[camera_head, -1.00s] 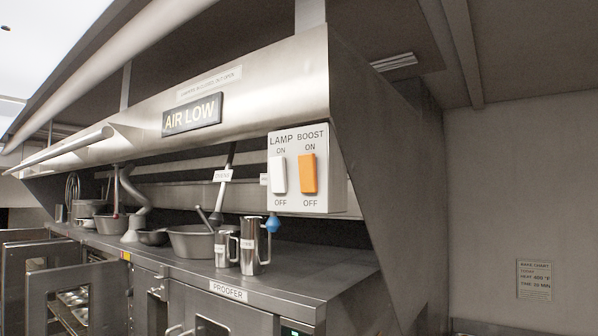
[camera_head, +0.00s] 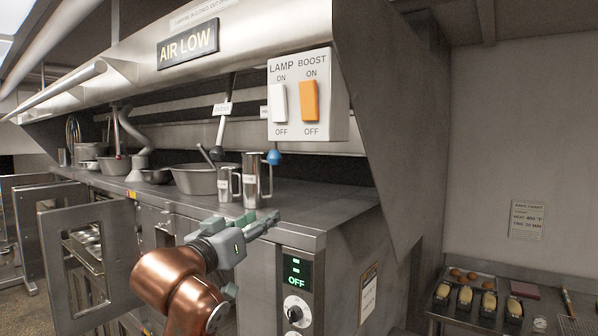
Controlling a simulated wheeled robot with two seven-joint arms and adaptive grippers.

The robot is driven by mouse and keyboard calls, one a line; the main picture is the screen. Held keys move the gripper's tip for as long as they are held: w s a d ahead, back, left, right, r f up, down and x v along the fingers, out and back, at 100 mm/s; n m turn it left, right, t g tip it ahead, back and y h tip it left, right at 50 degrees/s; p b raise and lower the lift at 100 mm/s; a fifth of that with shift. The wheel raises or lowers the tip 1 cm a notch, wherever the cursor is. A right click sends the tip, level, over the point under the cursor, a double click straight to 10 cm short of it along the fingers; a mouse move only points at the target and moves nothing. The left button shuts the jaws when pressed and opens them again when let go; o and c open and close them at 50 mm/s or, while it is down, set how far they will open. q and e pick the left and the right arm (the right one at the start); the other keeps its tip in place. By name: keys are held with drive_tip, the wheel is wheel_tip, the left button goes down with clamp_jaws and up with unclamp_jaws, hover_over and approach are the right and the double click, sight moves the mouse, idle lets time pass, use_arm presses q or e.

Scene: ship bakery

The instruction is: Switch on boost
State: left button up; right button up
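The boost switch (camera_head: 309,101) is an orange rocker on the right of a pale switch box (camera_head: 340,122) under the hood's front. ON is printed above it and OFF below; I cannot tell for sure which way it is tipped. The white lamp switch (camera_head: 279,103) is beside it on the left. My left gripper (camera_head: 272,220) is in front of the counter edge, well below and a little left of the boost switch, touching neither switch. Its narrow fingers look together, with nothing between them. My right gripper is not in view.
An AIR LOW sign (camera_head: 187,47) is on the hood. Steel jugs (camera_head: 252,180), a blue-knobbed lever (camera_head: 273,157) and a mixing bowl (camera_head: 195,179) are at the counter. An oven door (camera_head: 62,262) stands open at left. A control panel (camera_head: 296,285) reads OFF. Space before the switch box is clear.

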use_arm(q)
drive_tip(key=s+d+r+m+h, duration=0.2)
drive_tip(key=s+d+r+h, duration=0.1)
drive_tip(key=s+r, duration=1.05)
drive_tip(key=m+h, duration=0.1)
drive_tip(key=h, duration=0.1)
approach(306, 92)
drive_tip(key=f, duration=0.1)
drive_tip(key=shift+m+t, duration=0.3)
drive_tip(key=shift+t, duration=0.1)
drive_tip(key=p+x, duration=0.2)
drive_tip(key=x, duration=0.5)
drive_tip(key=shift+d+r, duration=0.25)
drive_tip(key=shift+w+d+r, duration=0.1)
drive_tip(key=shift+w+d, duration=0.05)
drive_tip(key=shift+w, duration=0.25)
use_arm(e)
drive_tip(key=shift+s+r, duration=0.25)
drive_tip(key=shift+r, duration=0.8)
use_arm(q)
drive_tip(key=shift+c, duration=0.2)
drive_tip(key=c, duration=0.8)
clamp_jaws()
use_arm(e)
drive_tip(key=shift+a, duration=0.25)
